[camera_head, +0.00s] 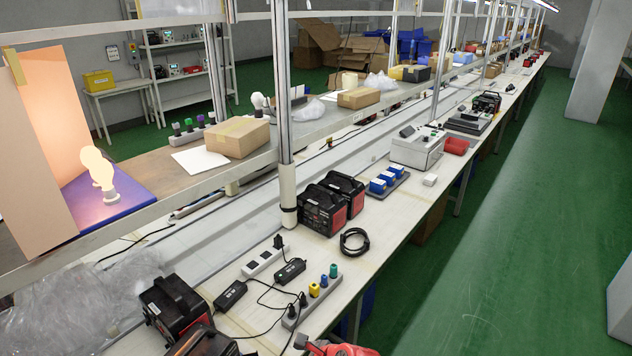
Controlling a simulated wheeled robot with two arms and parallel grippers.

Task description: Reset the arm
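Neither of my grippers shows in the head camera view, and no part of my arms can be made out. A red and dark object (340,348) is cut off by the bottom edge, and I cannot tell what it is. The long white workbench (375,230) runs from the bottom left toward the top right.
Black-and-red power units (322,208) stand on the bench, with others at the bottom left (172,305). A power strip (312,297), adapters and cables lie in front. A glowing bulb (100,172) stands on the shelf. The green floor (520,220) at right is clear.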

